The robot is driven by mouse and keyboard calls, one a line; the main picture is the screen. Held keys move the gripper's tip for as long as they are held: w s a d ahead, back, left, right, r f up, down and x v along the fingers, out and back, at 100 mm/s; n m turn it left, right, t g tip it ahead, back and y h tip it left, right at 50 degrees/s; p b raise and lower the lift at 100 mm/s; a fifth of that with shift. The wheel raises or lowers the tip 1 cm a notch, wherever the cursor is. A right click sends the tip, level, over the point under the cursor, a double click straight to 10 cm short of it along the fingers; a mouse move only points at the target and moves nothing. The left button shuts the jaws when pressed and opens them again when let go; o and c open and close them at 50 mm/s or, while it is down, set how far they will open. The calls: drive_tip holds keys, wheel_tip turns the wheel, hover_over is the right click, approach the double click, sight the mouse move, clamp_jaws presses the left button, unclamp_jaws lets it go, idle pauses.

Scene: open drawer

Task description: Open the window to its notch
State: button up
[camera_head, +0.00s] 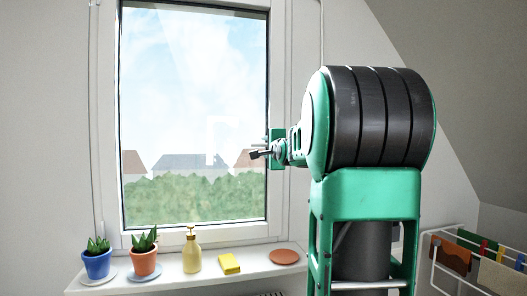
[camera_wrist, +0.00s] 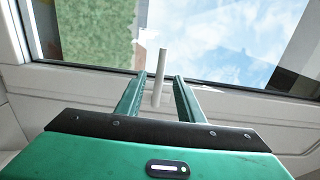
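The window (camera_head: 192,90) has a white frame and a large pane with sky, roofs and hedge behind it. Its sash looks flush with the frame, though a small gap cannot be ruled out. In the wrist view a light grey handle (camera_wrist: 161,66) sticks up between the two green fingers of my gripper (camera_wrist: 159,80). The fingers are apart, one on each side of the handle, with visible space around it. In the head view my gripper (camera_head: 264,152) is at the window's right frame, and my arm hides part of that side. I cannot make out a notch.
On the sill (camera_head: 150,284) stand a blue plant pot (camera_head: 97,265), an orange plant pot (camera_head: 144,263), a yellow bottle (camera_head: 192,255), a yellow sponge (camera_head: 229,264) and an orange dish (camera_head: 285,256). A drying rack (camera_head: 437,262) with cloths stands at right, under a sloped ceiling.

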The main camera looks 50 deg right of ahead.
sight(262, 146)
drive_tip(key=shift+x, duration=3.6)
clamp_jaws()
